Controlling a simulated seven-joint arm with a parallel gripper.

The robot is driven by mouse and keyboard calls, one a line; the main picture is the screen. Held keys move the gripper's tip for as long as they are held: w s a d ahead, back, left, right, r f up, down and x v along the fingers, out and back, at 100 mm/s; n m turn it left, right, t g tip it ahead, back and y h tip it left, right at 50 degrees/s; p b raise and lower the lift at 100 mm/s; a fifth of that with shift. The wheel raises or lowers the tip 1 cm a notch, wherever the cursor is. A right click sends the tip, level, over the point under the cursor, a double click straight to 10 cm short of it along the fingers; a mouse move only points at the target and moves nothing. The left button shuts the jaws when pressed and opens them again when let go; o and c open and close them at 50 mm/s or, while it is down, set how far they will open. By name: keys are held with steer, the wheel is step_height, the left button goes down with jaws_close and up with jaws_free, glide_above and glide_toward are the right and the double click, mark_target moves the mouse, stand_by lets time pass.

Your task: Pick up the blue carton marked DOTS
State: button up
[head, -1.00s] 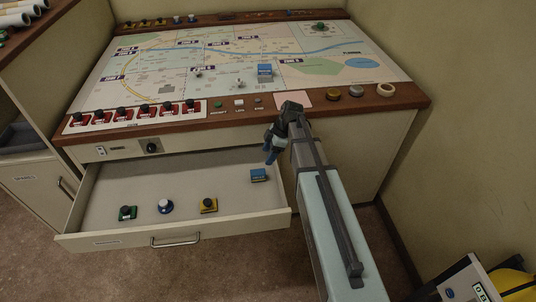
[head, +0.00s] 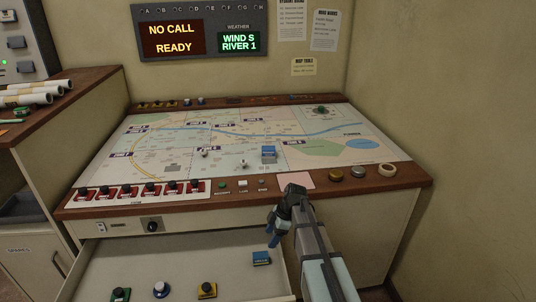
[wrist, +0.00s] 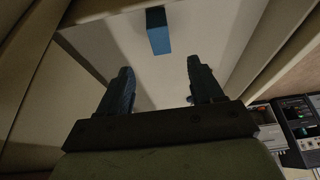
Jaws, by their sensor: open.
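Two small blue cartons show in the head view. One blue carton (head: 261,259) lies in the open drawer, near its right side. Each has a pale label band, too small to read, so I cannot tell which is marked DOTS. My gripper (head: 273,240) points down over the drawer, just above and beside the drawer carton. In the wrist view my gripper (wrist: 161,82) has its fingers wide apart with nothing between them. A blue carton (wrist: 158,38) shows beyond the fingertips, near the top edge.
The open drawer (head: 200,265) also holds a green-based knob (head: 120,294), a blue-and-white knob (head: 160,289) and a yellow-based knob (head: 206,290), left of the carton. The wooden table edge (head: 330,184) is close behind my gripper. Drawer floor around the carton is clear.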

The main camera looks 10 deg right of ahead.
stand_by(0.3)
steer(key=shift+o, duration=1)
step_height(320, 180, up, 34)
steer(key=m+h, duration=0.1)
steer(key=h, duration=0.2)
glide_above(269, 147)
steer(key=d, duration=0.2)
step_height(269, 147, down, 4)
steer(key=f, duration=0.4)
steer(key=a+f, duration=0.1)
steer(key=f, duration=0.4)
steer(key=a+f, duration=0.1)
steer(key=f, duration=0.4)
steer(key=shift+s+a+f, duration=0.2)
steer(key=shift+f, duration=0.05)
steer(key=c, duration=1)
